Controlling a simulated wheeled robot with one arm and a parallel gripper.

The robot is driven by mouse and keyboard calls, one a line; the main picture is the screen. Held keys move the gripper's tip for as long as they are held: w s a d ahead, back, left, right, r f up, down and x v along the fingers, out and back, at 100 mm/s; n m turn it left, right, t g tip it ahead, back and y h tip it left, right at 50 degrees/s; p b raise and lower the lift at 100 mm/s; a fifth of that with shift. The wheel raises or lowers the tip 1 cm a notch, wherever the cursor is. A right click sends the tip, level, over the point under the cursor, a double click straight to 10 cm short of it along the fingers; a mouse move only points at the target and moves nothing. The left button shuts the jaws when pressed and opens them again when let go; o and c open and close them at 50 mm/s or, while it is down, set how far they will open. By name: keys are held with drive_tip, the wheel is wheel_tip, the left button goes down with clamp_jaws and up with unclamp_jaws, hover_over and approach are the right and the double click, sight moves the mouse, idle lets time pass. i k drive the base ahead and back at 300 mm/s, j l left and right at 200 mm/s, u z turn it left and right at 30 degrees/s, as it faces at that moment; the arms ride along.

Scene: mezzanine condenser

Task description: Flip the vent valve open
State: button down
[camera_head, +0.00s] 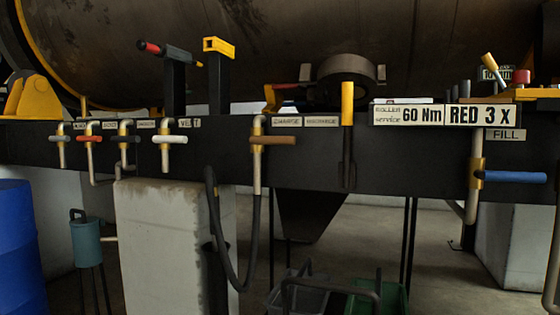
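The VENT label (190,123) is on the dark beam, left of centre. Just left of it is a brass valve with a white lever (177,139) on a short vertical pipe (165,158). The label is nearest this valve, so it appears to be the vent valve. Its lever lies horizontal, across the pipe, and points right. A brown-lever valve (272,140) stands farther right of the label, beside the CHARGE label (287,121). My gripper is not in view.
Valves with a grey lever (56,138), red lever (89,138) and dark lever (125,138) sit close by on the left. A black hose (222,250) hangs near a concrete block (165,240). A blue-lever valve (515,177) is far right; a blue drum (20,245) is at left.

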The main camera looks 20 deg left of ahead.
sight(156, 139)
drive_tip(key=u, duration=1.65)
drive_tip(key=i+j, duration=0.2)
drive_tip(key=i, duration=0.25)
drive_tip(key=i+j+u, duration=0.1)
drive_tip(key=i, duration=0.35)
drive_tip(key=i+j, duration=0.25)
drive_tip(key=i, duration=0.25)
drive_tip(key=j, duration=0.25)
drive_tip(key=l, duration=0.2)
